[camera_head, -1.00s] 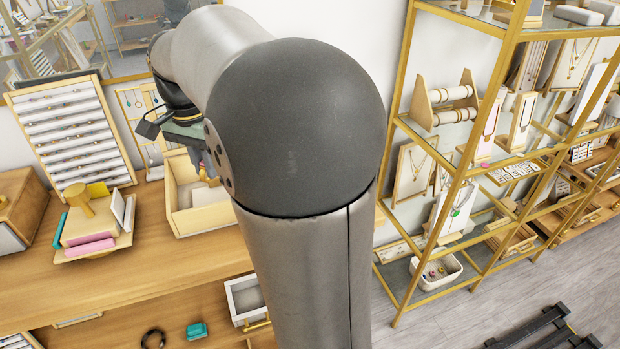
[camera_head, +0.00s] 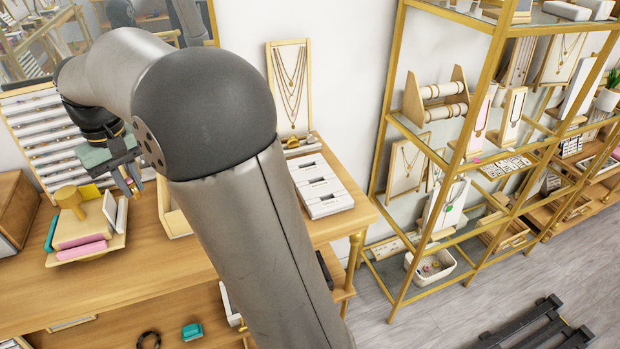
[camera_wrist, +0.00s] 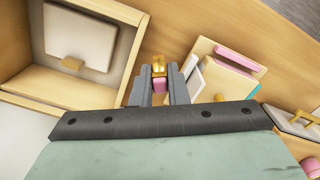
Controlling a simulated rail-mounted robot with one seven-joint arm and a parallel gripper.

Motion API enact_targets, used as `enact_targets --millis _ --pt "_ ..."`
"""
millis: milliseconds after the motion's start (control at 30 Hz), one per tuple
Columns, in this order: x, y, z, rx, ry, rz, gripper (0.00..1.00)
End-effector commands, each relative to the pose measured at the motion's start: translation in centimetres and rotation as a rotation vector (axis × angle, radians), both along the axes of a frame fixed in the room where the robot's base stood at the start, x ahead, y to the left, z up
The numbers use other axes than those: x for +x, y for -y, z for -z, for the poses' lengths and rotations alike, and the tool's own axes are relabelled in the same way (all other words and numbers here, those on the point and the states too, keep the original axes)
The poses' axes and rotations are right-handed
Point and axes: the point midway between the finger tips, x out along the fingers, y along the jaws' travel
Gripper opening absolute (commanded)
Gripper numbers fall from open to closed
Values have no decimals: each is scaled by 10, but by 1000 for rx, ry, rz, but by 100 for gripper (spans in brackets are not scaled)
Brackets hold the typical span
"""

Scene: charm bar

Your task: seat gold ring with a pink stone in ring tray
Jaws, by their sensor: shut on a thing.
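My gripper (camera_wrist: 158,92) is shut on the gold ring with a pink stone. In the wrist view the ring's gold part (camera_wrist: 158,64) sticks out past the fingertips, and its pink stone (camera_wrist: 159,85) sits between the fingers. In the head view my gripper (camera_head: 130,182) points down above the wooden counter; the ring is too small to make out there. A leaning ring tray (camera_head: 40,125) with white padded rows and several small rings stands against the wall, behind and left of my gripper. My arm hides part of it.
A tan stand (camera_head: 85,235) with a wooden knob and pink pad is below and left of my gripper. An open wooden box (camera_wrist: 118,85) lies beside it, partly hidden by my arm. A white slotted tray (camera_head: 320,188) and a necklace board (camera_head: 290,85) stand right. The counter front is clear.

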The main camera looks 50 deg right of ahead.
Motion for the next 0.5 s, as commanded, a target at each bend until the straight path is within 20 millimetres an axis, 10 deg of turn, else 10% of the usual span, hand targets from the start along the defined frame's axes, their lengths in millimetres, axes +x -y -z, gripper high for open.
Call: enact_targets --millis 300,500 --pt "-4 0 0 -1 2 18 0" --pt "-51 1 -4 -2 6 210 0"
